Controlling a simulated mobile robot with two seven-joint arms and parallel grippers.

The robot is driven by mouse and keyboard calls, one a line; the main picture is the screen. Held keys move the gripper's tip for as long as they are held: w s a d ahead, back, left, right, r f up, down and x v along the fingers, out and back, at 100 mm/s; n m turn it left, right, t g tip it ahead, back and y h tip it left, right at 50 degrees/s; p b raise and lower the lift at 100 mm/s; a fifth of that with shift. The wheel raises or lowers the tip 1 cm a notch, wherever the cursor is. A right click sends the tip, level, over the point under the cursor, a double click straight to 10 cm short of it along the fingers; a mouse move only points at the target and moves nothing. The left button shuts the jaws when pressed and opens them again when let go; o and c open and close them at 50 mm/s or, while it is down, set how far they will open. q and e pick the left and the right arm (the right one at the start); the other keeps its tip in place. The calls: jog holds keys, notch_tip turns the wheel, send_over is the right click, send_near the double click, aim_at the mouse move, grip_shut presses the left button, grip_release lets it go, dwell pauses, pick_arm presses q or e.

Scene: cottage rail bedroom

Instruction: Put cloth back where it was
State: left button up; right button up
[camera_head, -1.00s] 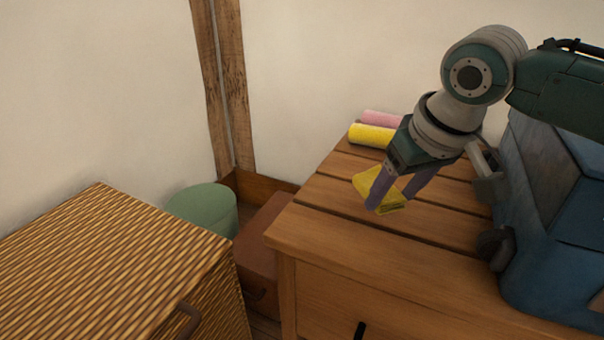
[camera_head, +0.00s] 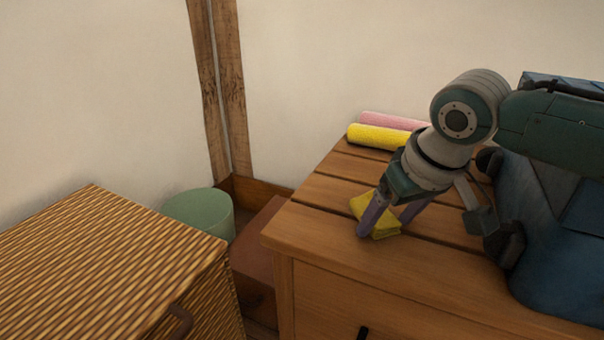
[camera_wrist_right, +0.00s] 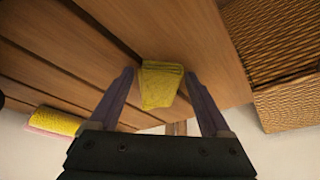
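The yellow folded cloth (camera_head: 386,226) lies on the wooden slatted top of the dresser (camera_head: 330,222), near its front left part. My right gripper (camera_head: 386,226) is low over it, pointing down, with one finger on each side of the cloth. In the right wrist view the cloth (camera_wrist_right: 160,86) sits between the two fingertips (camera_wrist_right: 160,72), with narrow gaps beside it, so the gripper looks open. One finger hides part of the cloth in the head view. My left gripper is not in view.
A yellow rolled towel (camera_head: 378,137) and a pink rolled towel (camera_head: 392,120) lie at the dresser's back edge. A woven wicker chest (camera_head: 110,265) stands at left, with a green round bin (camera_head: 200,211) behind it. The dresser top left of the gripper is clear.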

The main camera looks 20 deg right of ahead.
jog(key=shift+o, duration=0.9)
jog(key=shift+r, duration=0.25)
jog(key=p+v, duration=0.8)
jog(key=v, duration=0.3)
jog(key=s+a+f+n+y, duration=0.2)
jog(key=s+a+n, duration=0.1)
jog(key=s+a, duration=0.7)
jog(key=s+r+h, duration=0.1)
jog(key=s, duration=0.8)
jog(key=shift+d+g, duration=0.25)
jog(key=shift+g, duration=0.15)
